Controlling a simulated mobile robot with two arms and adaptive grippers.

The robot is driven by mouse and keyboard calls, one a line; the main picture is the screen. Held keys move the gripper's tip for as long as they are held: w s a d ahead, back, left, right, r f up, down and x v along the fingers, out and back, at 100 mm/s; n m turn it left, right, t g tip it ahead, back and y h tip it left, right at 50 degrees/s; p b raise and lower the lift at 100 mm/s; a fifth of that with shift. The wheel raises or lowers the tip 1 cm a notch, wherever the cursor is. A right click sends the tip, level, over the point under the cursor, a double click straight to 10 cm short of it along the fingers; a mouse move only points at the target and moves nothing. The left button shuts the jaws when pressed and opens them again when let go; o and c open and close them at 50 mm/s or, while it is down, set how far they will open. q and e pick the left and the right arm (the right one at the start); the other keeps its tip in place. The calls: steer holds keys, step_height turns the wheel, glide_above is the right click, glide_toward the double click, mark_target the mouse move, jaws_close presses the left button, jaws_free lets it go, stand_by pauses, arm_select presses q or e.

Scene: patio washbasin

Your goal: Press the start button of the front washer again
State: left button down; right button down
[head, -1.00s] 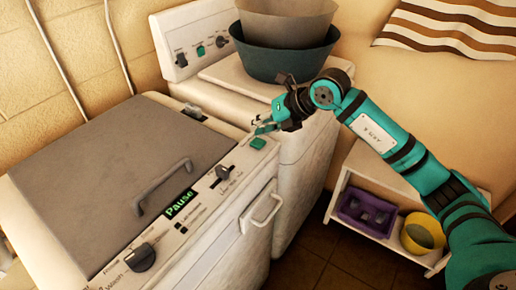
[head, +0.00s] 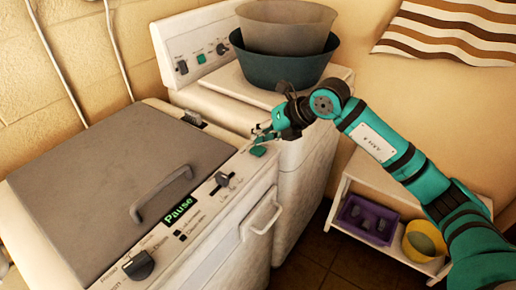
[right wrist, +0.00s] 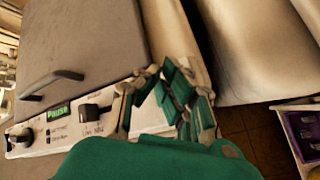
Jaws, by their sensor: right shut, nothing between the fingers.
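The front washer (head: 105,170) stands at the left with its grey lid down. Its display (head: 179,210) reads "Pause" in green. The green start button (head: 258,151) sits at the far end of its control panel. My right gripper (head: 264,136) is shut and empty, with its fingertips just above and behind this button. I cannot tell whether they touch it. In the right wrist view, the green fingers (right wrist: 172,95) are over the panel's end, beside the dark knob (right wrist: 90,113); the button is hidden there. My left gripper is not in view.
A second washer (head: 205,95) stands behind, with a dark green tub (head: 280,68) and a beige tub (head: 288,30) stacked on it. A white shelf (head: 350,185) at the right holds a purple bin (head: 365,222) and a yellow bowl (head: 425,240).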

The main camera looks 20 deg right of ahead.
steer(key=shift+f, duration=0.1)
stand_by(0.4)
steer(key=shift+f+b, duration=0.35)
steer(key=shift+b, duration=0.1)
steer(key=shift+f+b, duration=0.4)
steer(key=shift+f, duration=0.1)
stand_by(0.5)
steer(key=shift+r, duration=0.15)
stand_by(0.6)
steer(key=shift+r+p, duration=0.55)
steer(key=shift+r, duration=0.25)
